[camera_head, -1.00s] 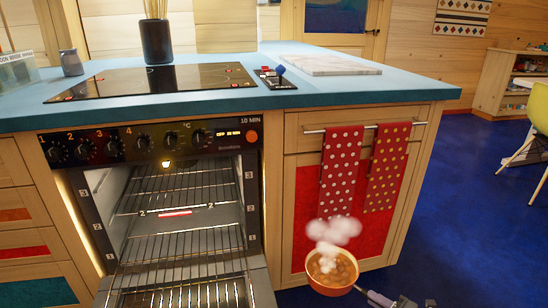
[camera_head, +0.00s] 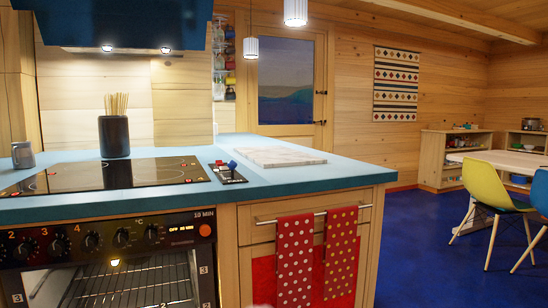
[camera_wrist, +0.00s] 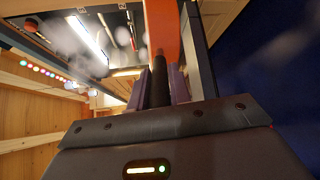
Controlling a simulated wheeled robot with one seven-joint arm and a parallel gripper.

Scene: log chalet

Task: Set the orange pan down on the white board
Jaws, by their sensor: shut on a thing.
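The white board (camera_head: 284,157) lies flat on the blue worktop, right of the hob, in the head view. The orange pan (camera_wrist: 162,28) shows partly in the wrist view, at the top, with pale steam beside it. My gripper (camera_wrist: 160,88) is shut on the pan's dark handle. The pan and my gripper are outside the head view, where only a faint wisp of steam shows at the bottom edge. The pan's contents are hidden from the wrist view.
The blue worktop (camera_head: 215,188) has a black hob (camera_head: 110,176), a dark pot of sticks (camera_head: 114,136) and a small control panel (camera_head: 228,172) beside the board. Below are the oven (camera_head: 110,265) and red dotted towels (camera_head: 318,258).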

